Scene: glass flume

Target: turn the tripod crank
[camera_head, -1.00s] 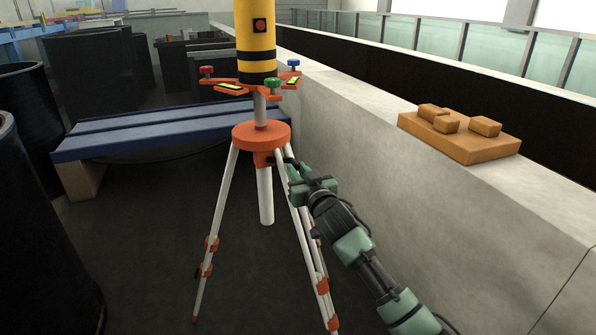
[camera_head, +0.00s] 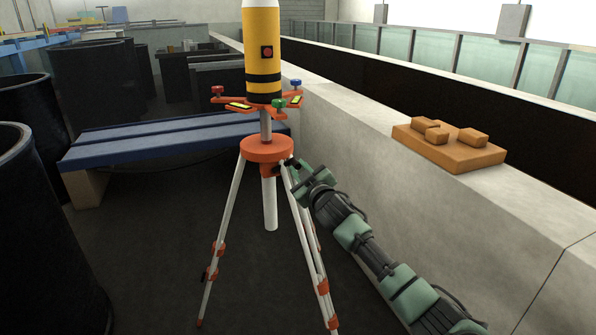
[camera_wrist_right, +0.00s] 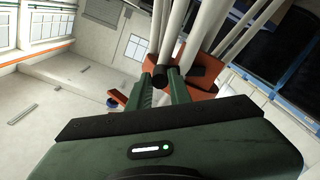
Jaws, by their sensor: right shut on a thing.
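The tripod has an orange head (camera_head: 267,148) and white legs with orange clamps, and stands upright on the dark floor. Its crank has a dark knob (camera_wrist_right: 161,76) that shows between my finger ends in the right wrist view; the rest of the crank is mostly hidden. My right gripper (camera_head: 293,170) is at the right side of the tripod, just below the head. In the right wrist view its green fingers (camera_wrist_right: 162,84) are shut on the crank knob. A yellow instrument (camera_head: 262,58) with black bands sits on top of the tripod. My left gripper is not in view.
A concrete wall (camera_head: 400,200) runs along the right, with an orange block board (camera_head: 450,155) on its top. A blue bench (camera_head: 170,140) stands behind the tripod. Black tanks (camera_head: 50,235) stand at the left. Dark floor is open left of the tripod.

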